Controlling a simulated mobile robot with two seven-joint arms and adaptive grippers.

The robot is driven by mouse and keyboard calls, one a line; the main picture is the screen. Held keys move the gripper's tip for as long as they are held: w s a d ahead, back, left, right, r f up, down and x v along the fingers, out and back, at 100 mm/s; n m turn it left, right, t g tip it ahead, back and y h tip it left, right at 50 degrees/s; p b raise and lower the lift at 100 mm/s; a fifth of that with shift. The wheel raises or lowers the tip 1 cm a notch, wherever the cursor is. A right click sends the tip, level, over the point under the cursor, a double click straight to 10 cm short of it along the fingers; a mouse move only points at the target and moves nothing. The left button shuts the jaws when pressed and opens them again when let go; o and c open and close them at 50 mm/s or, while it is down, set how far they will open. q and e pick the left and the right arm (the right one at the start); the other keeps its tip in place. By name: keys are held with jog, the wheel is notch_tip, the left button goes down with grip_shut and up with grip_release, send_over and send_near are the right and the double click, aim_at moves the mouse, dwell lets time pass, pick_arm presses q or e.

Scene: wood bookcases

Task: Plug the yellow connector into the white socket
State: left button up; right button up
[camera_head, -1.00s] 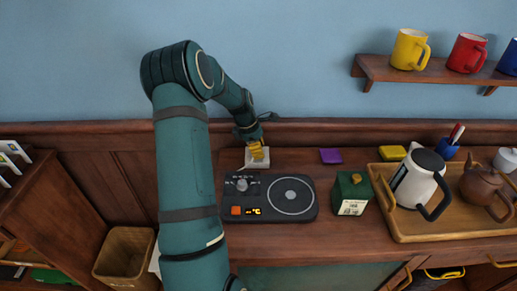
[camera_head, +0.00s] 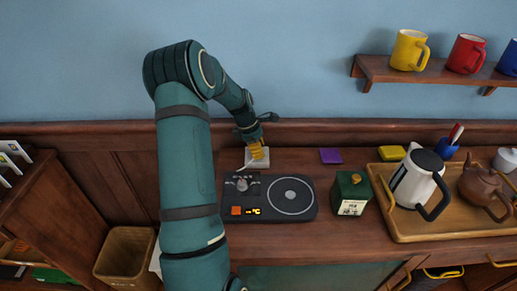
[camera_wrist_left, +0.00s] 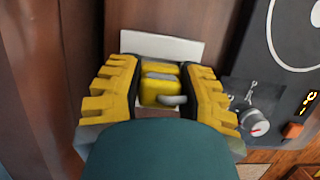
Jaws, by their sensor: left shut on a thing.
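The white socket (camera_head: 249,163) sits at the back of the counter, by the wooden wall panel. It also shows as a white block in the left wrist view (camera_wrist_left: 190,50). My left gripper (camera_head: 257,152) is over the socket. In the left wrist view its yellow fingers (camera_wrist_left: 160,88) are shut on the yellow connector (camera_wrist_left: 158,90), which lies between them in front of the white block. I cannot tell whether the connector is inside the socket or just above it. My right gripper is in neither view.
A black hot plate (camera_head: 268,198) stands just in front of the socket. A green canister (camera_head: 350,193), a purple block (camera_head: 331,156) and a wooden tray (camera_head: 425,228) with a white kettle (camera_head: 416,178) and a brown teapot (camera_head: 482,184) are to the right.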

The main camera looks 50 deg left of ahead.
pick_arm(q)
jog(key=shift+p, duration=0.5)
dwell(0.8)
jog(key=shift+f, duration=0.5)
dwell(0.4)
jog(key=shift+s+d+f+b, duration=0.2)
jog(key=shift+s+f+b, duration=0.1)
jog(key=shift+f+b, duration=0.3)
jog(key=o, duration=1.1)
jog(key=shift+f, duration=0.1)
jog(key=shift+a, duration=0.1)
jog(key=v, duration=1.2)
jog(key=shift+w+r, duration=0.25)
jog(key=shift+r, duration=0.2)
